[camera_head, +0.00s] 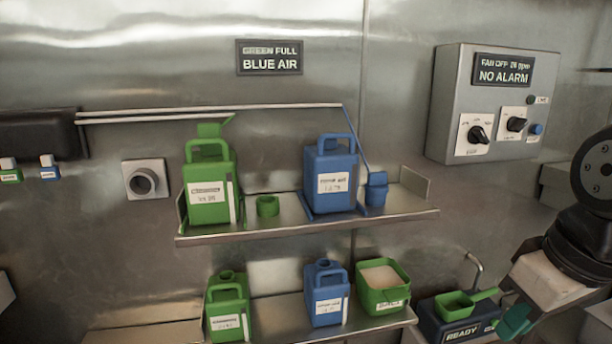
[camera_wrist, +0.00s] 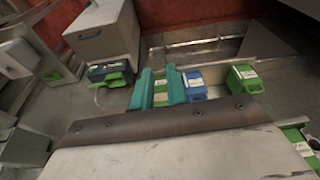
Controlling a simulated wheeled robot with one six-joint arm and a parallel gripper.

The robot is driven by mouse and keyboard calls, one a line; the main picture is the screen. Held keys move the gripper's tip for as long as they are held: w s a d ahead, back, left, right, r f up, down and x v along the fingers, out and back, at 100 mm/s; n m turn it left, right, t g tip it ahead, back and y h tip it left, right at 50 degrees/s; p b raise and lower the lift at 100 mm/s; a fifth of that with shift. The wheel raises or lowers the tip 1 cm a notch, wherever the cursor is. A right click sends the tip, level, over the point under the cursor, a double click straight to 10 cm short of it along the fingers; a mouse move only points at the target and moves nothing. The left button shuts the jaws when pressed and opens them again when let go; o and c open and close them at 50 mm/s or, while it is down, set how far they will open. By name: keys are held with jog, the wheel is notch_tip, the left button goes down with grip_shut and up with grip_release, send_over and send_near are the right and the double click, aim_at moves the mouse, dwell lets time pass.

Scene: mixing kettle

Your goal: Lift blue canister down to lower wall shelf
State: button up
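A large blue canister (camera_head: 331,178) with a top handle and white label stands upright on the upper wall shelf (camera_head: 300,229), right of a large green canister (camera_head: 209,183). The lower wall shelf (camera_head: 275,318) holds a smaller blue canister (camera_head: 327,294) between a smaller green canister (camera_head: 228,308) and an open green tub (camera_head: 383,286). My gripper (camera_wrist: 161,73) is open and empty, with teal fingers. It is at the lower right of the head view, apart from both shelves. In the wrist view the tub (camera_wrist: 160,97) shows between the fingers, and a blue canister (camera_wrist: 196,88) is beside them.
A small green ring (camera_head: 268,206) and a blue cup-like holder (camera_head: 376,190) are on the upper shelf. A rail (camera_head: 210,113) runs above it. A dark "READY" box (camera_head: 455,320) with a green scoop is near my gripper. A control box (camera_head: 490,105) is on the wall.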

jog(key=w+a+r+n+t+y, duration=0.3)
jog(key=w+a+r+n, duration=0.6)
jog(key=w, duration=0.3)
jog(key=n+t+y, duration=0.3)
jog(key=n, duration=0.7)
send_near(336, 135)
jog(key=x, duration=1)
jog(key=shift+w+a+f, duration=0.15)
jog(key=shift+w+a, duration=0.05)
grip_shut()
